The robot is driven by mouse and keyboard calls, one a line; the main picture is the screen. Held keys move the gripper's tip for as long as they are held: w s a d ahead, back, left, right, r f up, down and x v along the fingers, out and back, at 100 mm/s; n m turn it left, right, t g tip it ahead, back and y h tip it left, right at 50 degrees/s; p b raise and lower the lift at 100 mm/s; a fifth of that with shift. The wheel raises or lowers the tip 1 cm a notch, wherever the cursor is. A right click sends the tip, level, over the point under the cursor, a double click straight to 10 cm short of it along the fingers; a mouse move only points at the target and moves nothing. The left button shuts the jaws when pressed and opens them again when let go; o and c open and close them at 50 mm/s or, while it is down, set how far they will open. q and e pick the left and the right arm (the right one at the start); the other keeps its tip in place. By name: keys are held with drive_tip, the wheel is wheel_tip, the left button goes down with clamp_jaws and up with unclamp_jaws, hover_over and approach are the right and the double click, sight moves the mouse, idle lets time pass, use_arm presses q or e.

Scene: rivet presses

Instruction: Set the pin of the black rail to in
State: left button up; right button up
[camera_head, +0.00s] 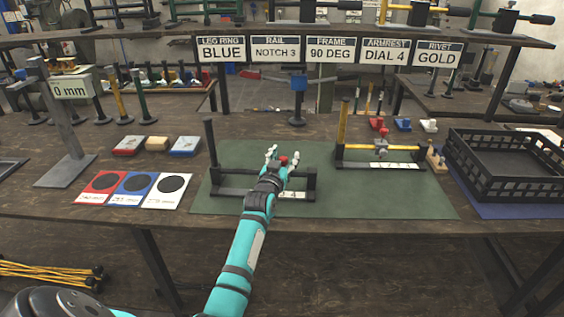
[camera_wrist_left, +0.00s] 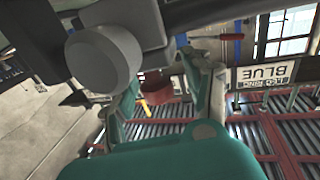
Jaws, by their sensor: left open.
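The black rail fixture (camera_head: 236,192) lies on the green mat, with a tall black post at its left end and a short upright at its right end. My left gripper (camera_head: 281,157) is over the rail's right half, its fingers open and pointing away from me. A small red knob (camera_head: 283,160) shows between the fingertips. In the left wrist view, a red cylindrical knob (camera_wrist_left: 157,90) sits between the spread fingers, with no clear contact. A large grey round knob (camera_wrist_left: 103,59) is close to the lens there. The pin's shaft and setting are hidden by my gripper. My right gripper is out of view.
A yellow-posted fixture (camera_head: 380,158) stands to the right on the green mat (camera_head: 350,200). A black crate (camera_head: 515,185) is at far right. Red, blue and white cards (camera_head: 133,187) lie left. Signs (camera_head: 329,50) hang behind. The mat's front right is clear.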

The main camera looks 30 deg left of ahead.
use_arm(q)
drive_tip(key=v, duration=1.2)
